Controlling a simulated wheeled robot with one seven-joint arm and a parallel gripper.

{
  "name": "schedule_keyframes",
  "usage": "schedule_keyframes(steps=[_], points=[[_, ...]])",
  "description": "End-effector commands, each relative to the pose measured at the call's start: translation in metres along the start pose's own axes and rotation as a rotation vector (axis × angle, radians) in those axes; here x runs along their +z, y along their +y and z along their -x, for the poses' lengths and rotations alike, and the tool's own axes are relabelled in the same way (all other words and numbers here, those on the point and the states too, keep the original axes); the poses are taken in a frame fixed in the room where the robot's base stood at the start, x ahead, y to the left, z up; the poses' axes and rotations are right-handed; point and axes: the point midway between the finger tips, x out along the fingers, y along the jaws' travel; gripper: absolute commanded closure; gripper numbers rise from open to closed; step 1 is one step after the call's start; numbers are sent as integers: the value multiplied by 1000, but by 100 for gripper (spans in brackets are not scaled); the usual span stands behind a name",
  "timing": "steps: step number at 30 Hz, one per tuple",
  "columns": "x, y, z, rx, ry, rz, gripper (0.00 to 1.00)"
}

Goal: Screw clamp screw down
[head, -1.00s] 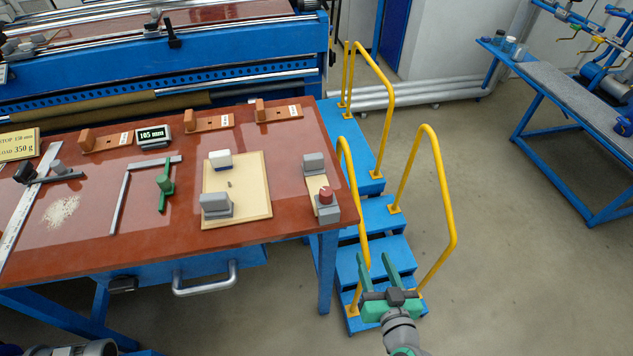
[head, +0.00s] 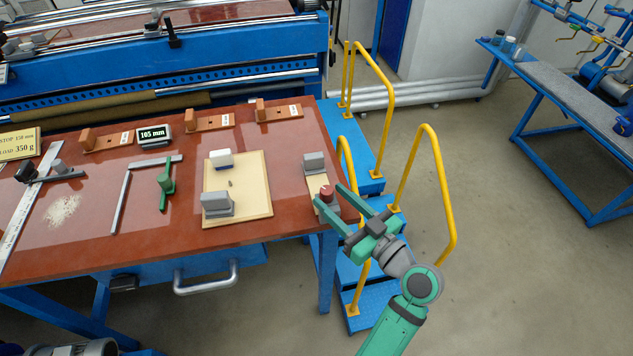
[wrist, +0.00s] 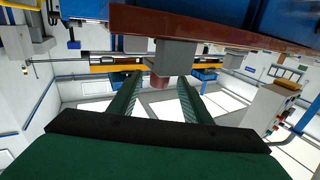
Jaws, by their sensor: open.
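The clamp screw, a small red-brown knob (head: 326,193), sits on a grey clamp block (head: 329,211) at the right edge of the red-brown table. My gripper (head: 328,196) is open at that edge, its green fingers reaching towards the knob. One finger passes in front of the block's lower part and the other lies to the right of the knob. In the wrist view the knob (wrist: 160,83) and grey block (wrist: 176,54) appear between the open fingers (wrist: 158,95). Nothing is held. Whether a finger touches the knob or block cannot be told.
A second grey block (head: 314,161) stands behind the clamp on a pale strip. A cream board (head: 252,180) with grey and white blocks lies to the left. Blue steps with yellow handrails (head: 444,190) stand close to the table's right side.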

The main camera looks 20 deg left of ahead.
Motion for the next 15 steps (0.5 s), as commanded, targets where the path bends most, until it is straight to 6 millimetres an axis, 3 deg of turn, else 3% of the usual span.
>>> schedule_keyframes(steps=[6,15], points=[[0,-1,-40,-2,1,-1,56],[0,0,-68,1,0,-1,56]])
